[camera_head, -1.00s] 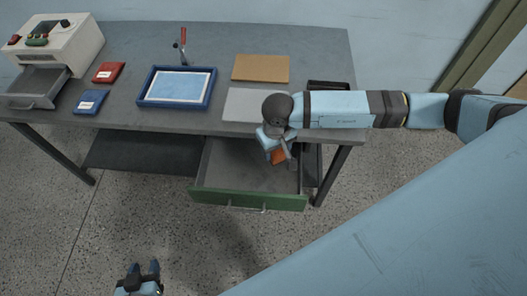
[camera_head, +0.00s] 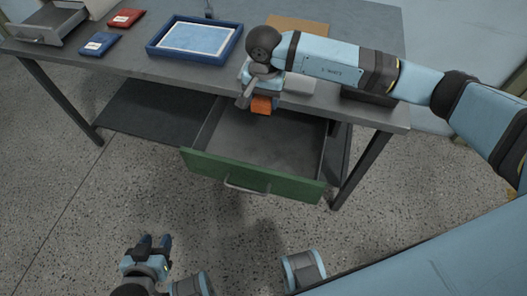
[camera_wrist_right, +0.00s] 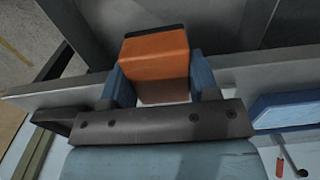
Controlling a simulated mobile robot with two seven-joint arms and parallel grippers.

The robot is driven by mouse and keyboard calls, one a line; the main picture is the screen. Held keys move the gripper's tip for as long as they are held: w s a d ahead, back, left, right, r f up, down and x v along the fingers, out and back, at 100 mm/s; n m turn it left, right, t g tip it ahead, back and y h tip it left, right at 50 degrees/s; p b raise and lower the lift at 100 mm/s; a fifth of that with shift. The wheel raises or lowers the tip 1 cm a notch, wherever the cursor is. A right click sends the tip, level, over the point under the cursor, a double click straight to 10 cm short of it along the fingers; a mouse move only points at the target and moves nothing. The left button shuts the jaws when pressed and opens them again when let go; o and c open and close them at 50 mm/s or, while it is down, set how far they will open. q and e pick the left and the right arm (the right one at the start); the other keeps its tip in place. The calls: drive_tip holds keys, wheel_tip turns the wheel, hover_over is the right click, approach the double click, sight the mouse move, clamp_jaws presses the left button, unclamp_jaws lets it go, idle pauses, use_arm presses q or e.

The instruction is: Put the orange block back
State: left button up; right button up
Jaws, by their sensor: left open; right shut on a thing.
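The orange block (camera_head: 262,105) is held in my right gripper (camera_head: 258,98), above the back part of the open drawer, near the table's front edge. In the right wrist view the orange block (camera_wrist_right: 155,62) sits between the two blue fingers of the right gripper (camera_wrist_right: 155,85). The drawer (camera_head: 255,178) with a green front is pulled out under the table, and its visible floor looks empty. My left gripper (camera_head: 155,241) is open and empty, low over the floor at the bottom left.
The grey table (camera_head: 130,60) carries a blue-rimmed tray (camera_head: 160,52), a red packet (camera_head: 125,18), a blue packet (camera_head: 99,43) and a tan board (camera_head: 297,25). Table legs flank the drawer.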

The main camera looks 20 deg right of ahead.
sight(264, 147)
wheel_tip(264, 147, down, 20)
drive_tip(key=shift+r+b, duration=0.15)
drive_tip(key=shift+b, duration=0.45)
drive_tip(key=o, duration=0.9)
drive_tip(key=shift+r, duration=0.45)
wheel_tip(264, 147, up, 11)
drive_tip(key=shift+r+p, duration=0.15)
drive_tip(key=shift+p, duration=0.3)
drive_tip(key=shift+s, duration=0.1)
